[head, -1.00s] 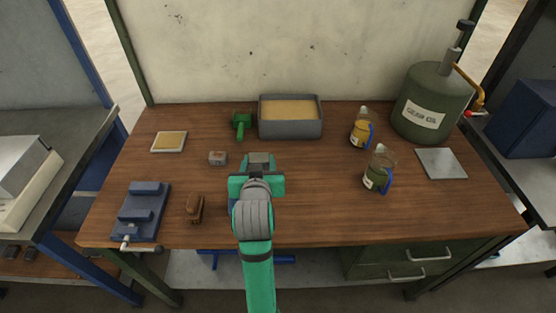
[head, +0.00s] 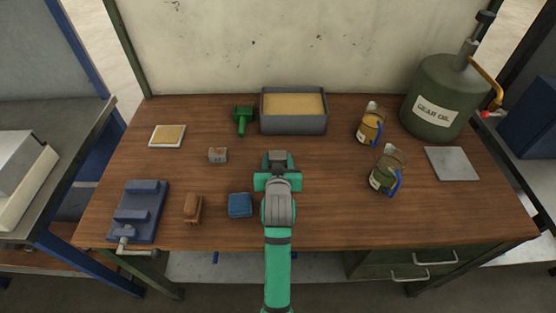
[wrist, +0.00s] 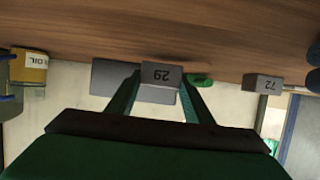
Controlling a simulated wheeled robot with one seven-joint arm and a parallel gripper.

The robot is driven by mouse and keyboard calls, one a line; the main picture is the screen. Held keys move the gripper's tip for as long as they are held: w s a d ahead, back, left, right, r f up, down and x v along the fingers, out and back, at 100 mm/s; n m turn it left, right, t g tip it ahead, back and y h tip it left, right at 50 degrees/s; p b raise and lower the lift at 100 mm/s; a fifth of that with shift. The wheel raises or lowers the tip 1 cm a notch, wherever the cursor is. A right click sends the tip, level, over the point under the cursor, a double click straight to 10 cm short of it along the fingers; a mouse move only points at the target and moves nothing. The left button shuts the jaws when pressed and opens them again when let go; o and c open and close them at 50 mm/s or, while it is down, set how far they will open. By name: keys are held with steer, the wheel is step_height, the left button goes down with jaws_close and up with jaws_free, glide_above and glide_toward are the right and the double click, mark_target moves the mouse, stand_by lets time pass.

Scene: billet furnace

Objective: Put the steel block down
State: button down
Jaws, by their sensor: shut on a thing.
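My gripper (head: 278,169) is shut on a grey steel block (head: 279,157) over the middle of the wooden workbench (head: 330,215). In the wrist view the block (wrist: 162,75) sits between the two fingertips, with an upside-down number on it that looks like 29. The gap between the block and the bench top cannot be judged. A second grey block (head: 218,155), numbered like 72 in the wrist view (wrist: 264,84), lies on the bench to the left.
A sand-filled grey tray (head: 293,130) and green hammer (head: 242,119) are behind. A blue cloth-like block (head: 240,205), brown brush (head: 193,208) and blue vise (head: 138,209) are left. Two jugs (head: 370,128) (head: 384,172) and a metal plate (head: 452,163) are right. The front middle is clear.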

steer(key=shift+s+a+f, duration=0.1)
steer(key=shift+s+f, duration=0.1)
steer(key=shift+f, duration=0.2)
steer(key=shift+f, duration=0.15)
steer(key=c, duration=0.9)
jaws_free()
steer(key=shift+w, duration=0.1)
steer(key=shift+d, duration=0.2)
steer(key=shift+a, duration=0.1)
steer(key=shift+s+r, duration=0.2)
steer(key=shift+s, duration=0.05)
steer(key=v, duration=1.1)
steer(key=shift+s, duration=0.35)
